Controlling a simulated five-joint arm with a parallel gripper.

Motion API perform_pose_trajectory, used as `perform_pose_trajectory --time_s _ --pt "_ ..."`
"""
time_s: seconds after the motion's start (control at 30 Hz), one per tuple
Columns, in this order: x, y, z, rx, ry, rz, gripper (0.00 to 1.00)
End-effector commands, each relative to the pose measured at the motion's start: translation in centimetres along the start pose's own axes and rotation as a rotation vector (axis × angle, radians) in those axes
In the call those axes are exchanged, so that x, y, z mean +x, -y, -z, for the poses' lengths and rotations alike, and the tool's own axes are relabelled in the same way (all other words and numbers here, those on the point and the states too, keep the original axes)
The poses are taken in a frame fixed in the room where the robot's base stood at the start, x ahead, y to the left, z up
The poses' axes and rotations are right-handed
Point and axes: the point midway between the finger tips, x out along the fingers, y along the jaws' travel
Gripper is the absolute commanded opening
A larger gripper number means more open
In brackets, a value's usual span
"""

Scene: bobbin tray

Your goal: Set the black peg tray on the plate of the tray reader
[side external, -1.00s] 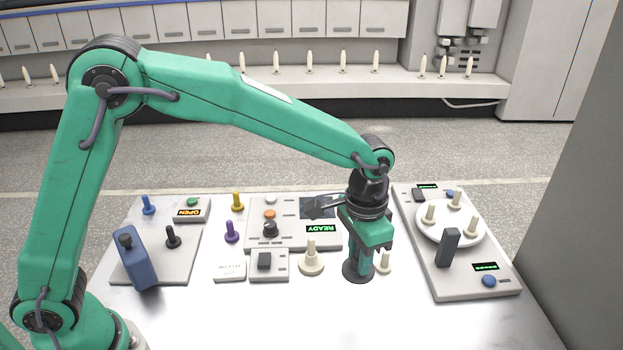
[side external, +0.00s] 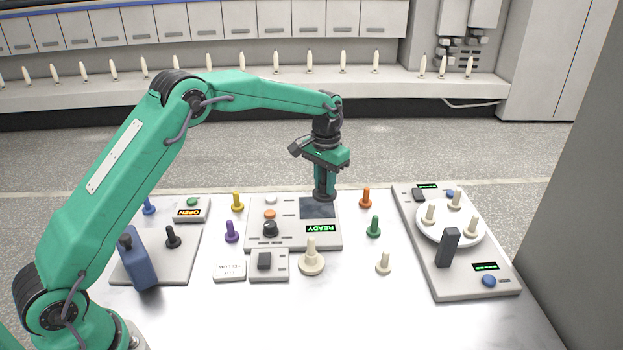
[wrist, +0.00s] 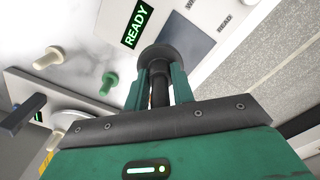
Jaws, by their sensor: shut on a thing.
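My gripper (side external: 324,180) is shut on the post of the black peg tray (side external: 324,196), a small dark round base with an upright post. The wrist view shows the tray's disc (wrist: 158,55) just beyond my fingertips (wrist: 162,85). The tray reader (side external: 292,236) is a grey panel with a green READY display. Its dark square plate (side external: 318,210) also shows in the wrist view (wrist: 190,36). In the side view the tray overlaps the plate's back edge. I cannot tell whether it touches; its underside is hidden.
A cream peg (side external: 311,260) stands in front of the reader. Orange (side external: 365,198), green (side external: 373,227) and small cream pegs (side external: 383,264) stand to its right. A console with a white turntable (side external: 428,234) is far right. A blue-handled device (side external: 138,262) is left.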

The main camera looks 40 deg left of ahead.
Motion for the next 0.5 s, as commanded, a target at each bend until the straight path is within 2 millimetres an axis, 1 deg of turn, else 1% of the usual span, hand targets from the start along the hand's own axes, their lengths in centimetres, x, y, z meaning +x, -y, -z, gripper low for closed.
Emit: perform_pose_trajectory --time_s 0.03,0.1,0.2,0.3,0.5 --pt "0.2 1.1 0.3 -0.018 0.001 0.0 0.02" --pt "0.3 2.2 0.7 -0.035 -0.001 0.0 0.02" --pt "0.5 3.1 0.9 -0.048 -0.001 0.0 0.02" --pt "0.5 3.5 1.0 -0.054 -0.001 0.0 0.02" --pt "0.6 3.5 1.0 -0.054 0.0 0.0 0.02"
